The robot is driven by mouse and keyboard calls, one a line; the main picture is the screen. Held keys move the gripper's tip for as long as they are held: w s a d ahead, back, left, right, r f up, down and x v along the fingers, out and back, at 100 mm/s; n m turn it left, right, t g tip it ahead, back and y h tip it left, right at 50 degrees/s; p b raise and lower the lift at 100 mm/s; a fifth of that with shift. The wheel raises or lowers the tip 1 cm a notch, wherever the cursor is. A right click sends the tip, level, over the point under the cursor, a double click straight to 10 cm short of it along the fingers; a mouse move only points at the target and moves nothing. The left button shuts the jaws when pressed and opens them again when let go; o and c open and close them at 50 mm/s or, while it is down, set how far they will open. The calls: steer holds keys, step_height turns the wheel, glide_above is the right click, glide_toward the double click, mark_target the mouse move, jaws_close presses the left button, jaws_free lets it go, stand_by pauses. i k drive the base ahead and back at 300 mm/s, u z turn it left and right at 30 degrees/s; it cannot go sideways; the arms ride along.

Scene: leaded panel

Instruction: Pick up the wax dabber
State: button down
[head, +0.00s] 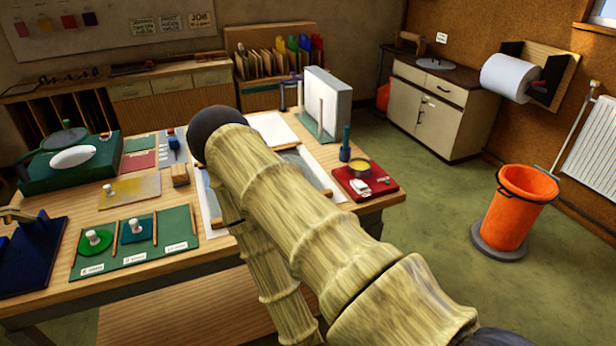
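I cannot pick out the wax dabber for certain. A dark teal upright piece with a blue foot (345,143) stands on the table beside a red mat (388,190); it may be the dabber. On the mat are a round tin with yellow contents (360,165), which looks like wax, and small white pieces (360,187). My pale, bamboo-patterned arm crosses the middle of the head view and hides part of the table. My gripper does not show.
The wooden worktable (150,282) holds a green board (185,250) with white-knobbed pieces, a dark blue stand (32,255) and a white upright panel (328,103). An orange bin (520,205) stands on the right. Green floor is clear between bin and table.

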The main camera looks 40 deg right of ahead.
mark_target(345, 137)
steer(key=u, duration=1.6)
steer(key=k, duration=0.15)
steer(key=z, duration=3.2)
